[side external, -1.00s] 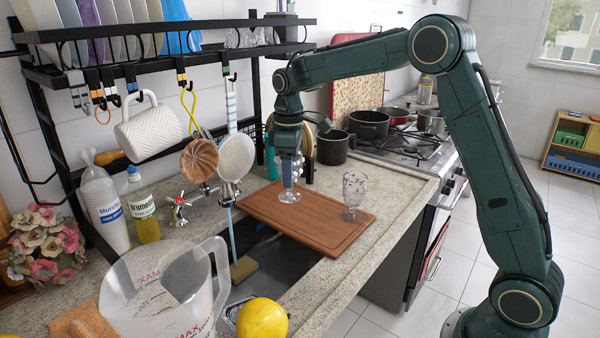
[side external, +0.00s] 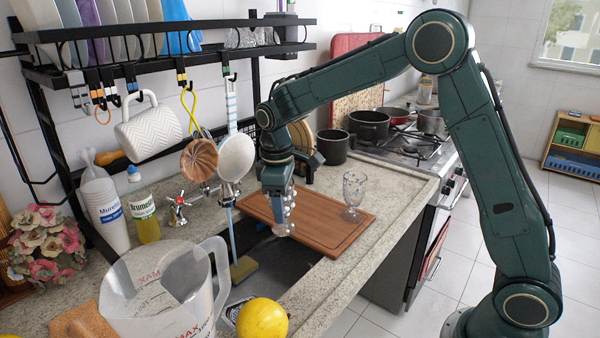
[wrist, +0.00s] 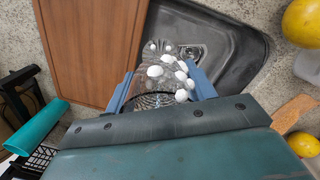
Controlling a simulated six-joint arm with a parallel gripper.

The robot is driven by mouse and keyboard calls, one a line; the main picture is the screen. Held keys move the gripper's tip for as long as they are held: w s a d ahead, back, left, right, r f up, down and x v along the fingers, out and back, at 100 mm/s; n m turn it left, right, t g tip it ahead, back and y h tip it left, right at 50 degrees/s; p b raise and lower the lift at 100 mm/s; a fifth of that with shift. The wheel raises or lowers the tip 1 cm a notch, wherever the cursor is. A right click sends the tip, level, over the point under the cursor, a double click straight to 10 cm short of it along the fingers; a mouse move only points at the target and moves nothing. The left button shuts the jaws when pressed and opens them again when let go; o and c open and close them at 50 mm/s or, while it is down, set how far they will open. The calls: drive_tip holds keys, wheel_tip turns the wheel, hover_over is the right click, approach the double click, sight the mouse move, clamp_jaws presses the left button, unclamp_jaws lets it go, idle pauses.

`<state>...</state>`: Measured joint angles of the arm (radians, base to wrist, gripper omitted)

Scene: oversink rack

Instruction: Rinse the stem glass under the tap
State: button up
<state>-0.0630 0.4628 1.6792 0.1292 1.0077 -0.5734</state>
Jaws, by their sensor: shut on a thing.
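My gripper (side external: 284,208) is shut on a clear stem glass (side external: 283,230) dotted with white foam-like blobs. The glass is upright or nearly so, with its round foot lowest, over the board's left edge beside the sink. In the wrist view the glass (wrist: 158,98) sits between the blue fingers, which hide part of it. The dark sink (side external: 268,262) lies below.
A second clear glass (side external: 354,192) stands on the wooden board (side external: 330,228). A measuring jug (side external: 165,290) and a yellow fruit (side external: 262,319) are at the front. A white strainer (side external: 236,158) and brown mould (side external: 198,160) hang from the rack, left of my gripper.

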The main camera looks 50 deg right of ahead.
sight(279, 230)
drive_tip(key=n, duration=0.2)
drive_tip(key=a+f+n+h, duration=0.1)
drive_tip(key=n, duration=0.2)
drive_tip(key=shift+s+a+f+t, duration=0.1)
drive_tip(key=shift+s+a+t, duration=0.1)
drive_tip(key=shift+t, duration=0.2)
drive_tip(key=n, duration=0.1)
drive_tip(key=n+t, duration=0.1)
drive_tip(key=n, duration=0.1)
drive_tip(key=s+a+n+t+h, duration=0.1)
drive_tip(key=n, duration=0.1)
drive_tip(key=shift+f, duration=0.35)
drive_tip(key=n+t+y, duration=0.1)
drive_tip(key=n, duration=0.2)
drive_tip(key=s+a+n+t+y, duration=0.1)
drive_tip(key=n, duration=0.2)
drive_tip(key=s+a+n+t, duration=0.1)
drive_tip(key=n+t, duration=0.1)
drive_tip(key=n, duration=0.1)
drive_tip(key=shift+s+f+y, duration=0.1)
drive_tip(key=shift+f+y, duration=0.05)
drive_tip(key=shift+y, duration=0.25)
drive_tip(key=shift+w+f, duration=0.55)
drive_tip(key=shift+w, duration=4.2)
drive_tip(key=shift+w+f, duration=0.75)
drive_tip(key=shift+f, duration=4.4)
drive_tip(key=w, duration=0.6)
drive_tip(key=shift+d, duration=0.55)
